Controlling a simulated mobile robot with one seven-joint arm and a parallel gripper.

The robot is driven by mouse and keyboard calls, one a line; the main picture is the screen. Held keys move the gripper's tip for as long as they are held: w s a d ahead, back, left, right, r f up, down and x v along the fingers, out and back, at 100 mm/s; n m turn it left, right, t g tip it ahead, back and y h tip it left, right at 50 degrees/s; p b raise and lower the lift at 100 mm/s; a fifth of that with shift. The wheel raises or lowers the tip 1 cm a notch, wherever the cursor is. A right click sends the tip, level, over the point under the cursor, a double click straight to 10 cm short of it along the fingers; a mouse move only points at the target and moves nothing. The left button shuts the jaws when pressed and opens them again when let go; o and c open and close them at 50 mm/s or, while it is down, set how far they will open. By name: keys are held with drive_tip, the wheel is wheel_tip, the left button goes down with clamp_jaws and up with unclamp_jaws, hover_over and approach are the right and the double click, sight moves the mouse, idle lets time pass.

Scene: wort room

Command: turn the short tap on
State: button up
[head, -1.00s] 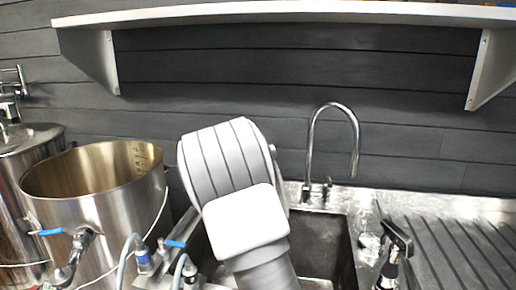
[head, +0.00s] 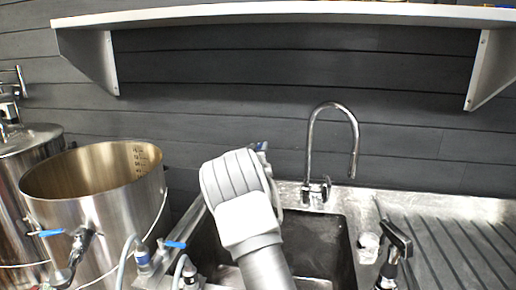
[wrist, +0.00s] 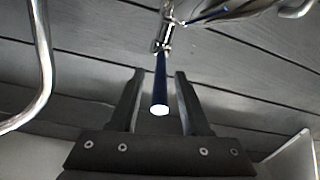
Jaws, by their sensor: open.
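In the wrist view a chrome tap body (wrist: 167,32) is on the dark plank wall side at the top. Its long dark-blue lever handle (wrist: 160,75) with a pale end points down between my fingers. My gripper (wrist: 160,72) is open, with one finger on each side of the lever. I see a gap on both sides and no clear contact. In the head view my own arm hides the gripper and this lever.
A tall gooseneck tap (head: 312,150) stands behind the sink (head: 318,235); a curved chrome pipe (wrist: 42,70) shows in the wrist view. A steel pot (head: 110,215) stands left. A black-handled sprayer (head: 396,240) stands right of the sink. A white shelf (head: 290,14) hangs above.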

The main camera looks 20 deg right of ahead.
clamp_jaws()
idle(1.4)
